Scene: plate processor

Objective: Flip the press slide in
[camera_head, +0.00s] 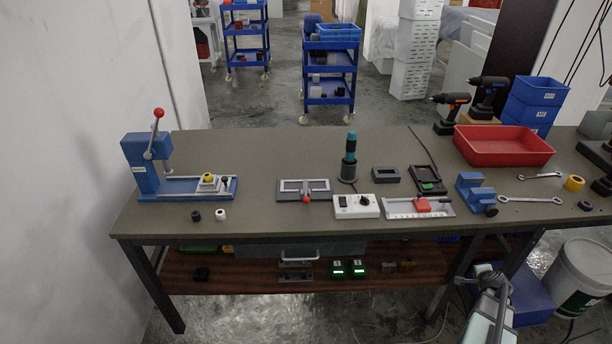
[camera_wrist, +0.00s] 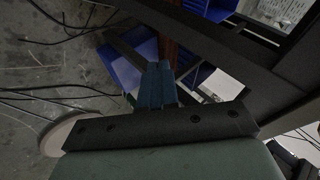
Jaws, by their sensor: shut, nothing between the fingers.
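The blue press (camera_head: 142,165) stands at the left end of the table, with a red-knobbed lever (camera_head: 158,114) pointing up. Its slide (camera_head: 210,186) is a grey carriage on a blue-edged base that runs right from the press body. The carriage carries a yellow round piece and a dark knob and sits toward the right end, clear of the press head. My gripper (camera_head: 488,273) is low at the right, in front of the table edge and far from the press. In the wrist view its blue-grey fingers (camera_wrist: 158,84) are together and empty.
A black and a white small cylinder (camera_head: 220,214) lie before the press. A grey fixture with a red knob (camera_head: 306,197), a white control box (camera_head: 356,206) and a blue vise (camera_head: 474,194) stand farther right. A white bucket (camera_head: 582,278) is on the floor near my arm.

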